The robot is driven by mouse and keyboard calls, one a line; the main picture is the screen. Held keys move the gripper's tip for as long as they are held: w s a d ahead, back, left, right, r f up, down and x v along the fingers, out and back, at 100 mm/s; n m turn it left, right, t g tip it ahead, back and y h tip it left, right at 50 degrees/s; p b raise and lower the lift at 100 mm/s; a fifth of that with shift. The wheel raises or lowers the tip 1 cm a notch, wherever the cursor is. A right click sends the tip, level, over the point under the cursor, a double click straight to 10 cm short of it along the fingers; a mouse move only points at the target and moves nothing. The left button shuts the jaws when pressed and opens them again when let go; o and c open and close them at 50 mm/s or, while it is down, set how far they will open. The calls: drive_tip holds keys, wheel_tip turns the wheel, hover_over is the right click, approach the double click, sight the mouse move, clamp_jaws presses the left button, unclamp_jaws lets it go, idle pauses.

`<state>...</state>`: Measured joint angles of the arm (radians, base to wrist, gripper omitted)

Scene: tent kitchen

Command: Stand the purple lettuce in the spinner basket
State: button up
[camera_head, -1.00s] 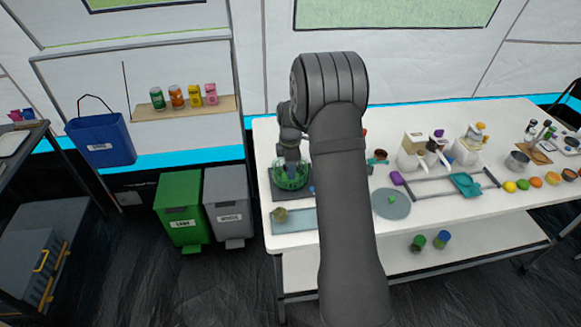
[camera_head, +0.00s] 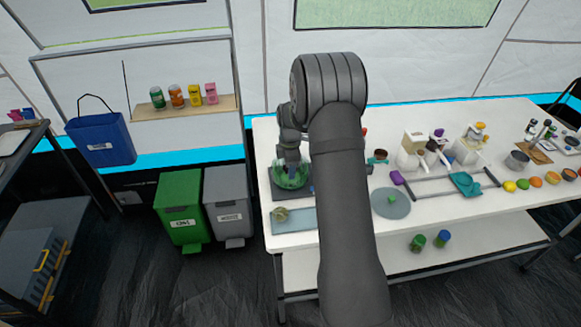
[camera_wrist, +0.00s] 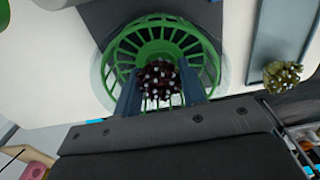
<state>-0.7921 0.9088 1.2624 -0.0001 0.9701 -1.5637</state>
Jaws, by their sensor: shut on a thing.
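The purple lettuce (camera_wrist: 160,80) shows dark purple with pale tips in the wrist view. My gripper (camera_wrist: 162,92) is shut on it, one finger on each side. The lettuce is over or inside the green spinner basket (camera_wrist: 205,52), near the basket's lower side in that view. I cannot tell whether it touches the basket floor. In the head view my gripper (camera_head: 291,168) points down at the green basket (camera_head: 304,176). The lettuce cannot be made out there.
A dark mat (camera_head: 284,194) lies under the spinner. A blue-grey tray (camera_head: 300,219) with a yellow-green leafy head (camera_head: 281,214) is just in front. Fruit and dispensers stand farther right.

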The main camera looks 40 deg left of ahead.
drive_tip(key=shift+f, duration=0.2)
drive_tip(key=o, duration=0.5)
drive_tip(key=shift+c, duration=0.2)
drive_tip(key=shift+r, duration=0.1)
wheel_tip(320, 180, up, 11)
idle(0.6)
idle(0.3)
wheel_tip(320, 180, down, 9)
drive_tip(key=shift+f, duration=0.1)
idle(0.4)
